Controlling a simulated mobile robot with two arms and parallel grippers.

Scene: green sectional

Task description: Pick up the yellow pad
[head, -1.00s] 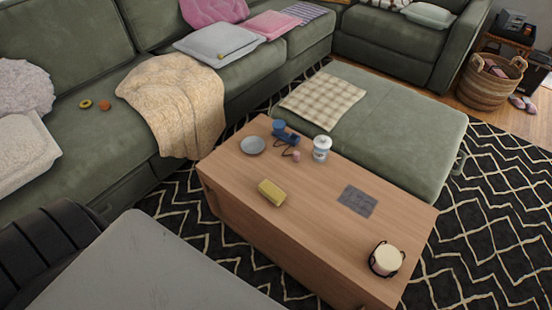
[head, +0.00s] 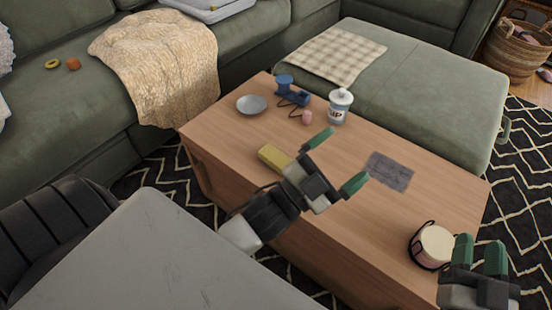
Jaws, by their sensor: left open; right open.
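The yellow pad (head: 271,156) lies on the wooden coffee table (head: 230,140), near its left long side. Its right end is partly hidden behind my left gripper (head: 347,155). My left gripper is open and empty above the table, with green fingertips pointing right, past the pad. I cannot tell how high it is above the tabletop. My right gripper (head: 480,242) is open and empty at the lower right, beside the candle, with its fingers pointing up in the picture.
The table also holds a grey dish (head: 251,104), a blue object (head: 292,92), a small pink item (head: 307,117), a white jar (head: 340,106), a grey sheet (head: 390,172) and a candle in a black holder (head: 432,246). A green ottoman (head: 430,90) borders the far side.

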